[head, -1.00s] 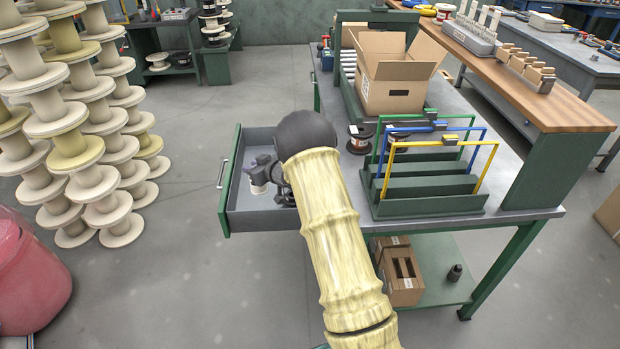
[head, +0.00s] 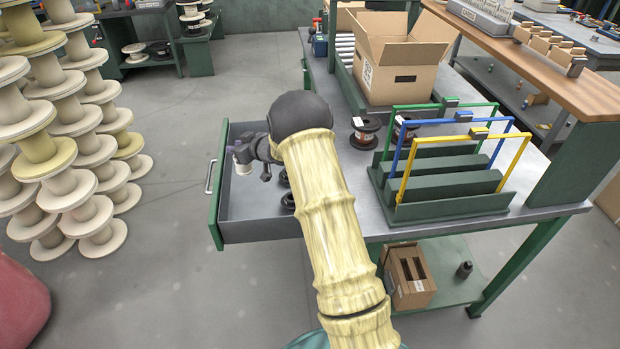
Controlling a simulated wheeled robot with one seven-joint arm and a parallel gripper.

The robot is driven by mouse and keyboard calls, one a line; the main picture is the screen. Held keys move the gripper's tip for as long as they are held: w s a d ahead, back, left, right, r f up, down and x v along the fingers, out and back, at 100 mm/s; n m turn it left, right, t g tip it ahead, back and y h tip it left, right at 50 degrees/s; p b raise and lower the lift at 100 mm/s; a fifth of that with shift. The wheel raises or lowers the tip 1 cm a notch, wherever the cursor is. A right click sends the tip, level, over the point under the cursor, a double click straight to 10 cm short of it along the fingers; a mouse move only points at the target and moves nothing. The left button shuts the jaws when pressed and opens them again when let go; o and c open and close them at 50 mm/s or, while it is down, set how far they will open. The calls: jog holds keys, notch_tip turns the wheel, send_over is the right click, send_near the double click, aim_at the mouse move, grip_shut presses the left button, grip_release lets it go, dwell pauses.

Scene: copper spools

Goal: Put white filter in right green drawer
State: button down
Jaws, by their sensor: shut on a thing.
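The open green drawer (head: 217,190) slides out from the left side of the workbench, with a green front, a handle and a grey inside. My gripper (head: 243,152) is over the drawer near its front panel, at the far left part. It is shut on the small white filter (head: 244,167), which hangs below the jaws. I cannot tell whether the filter touches the drawer floor. My yellow arm hides the right part of the drawer.
Dark round parts (head: 288,201) lie in the drawer beside my arm. Stacked pale spools (head: 70,185) stand left; floor between is clear.

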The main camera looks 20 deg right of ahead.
notch_tip(320, 180, down, 6)
jog(key=shift+r+b, duration=0.15)
jog(key=shift+b, duration=0.35)
jog(key=shift+f, duration=0.3)
jog(key=shift+w+a, duration=0.1)
jog(key=shift+d+f, duration=0.1)
jog(key=shift+d, duration=0.15)
notch_tip(320, 180, down, 4)
jog(key=shift+a+r, duration=0.1)
jog(key=shift+r, duration=0.1)
jog(key=shift+a, duration=0.2)
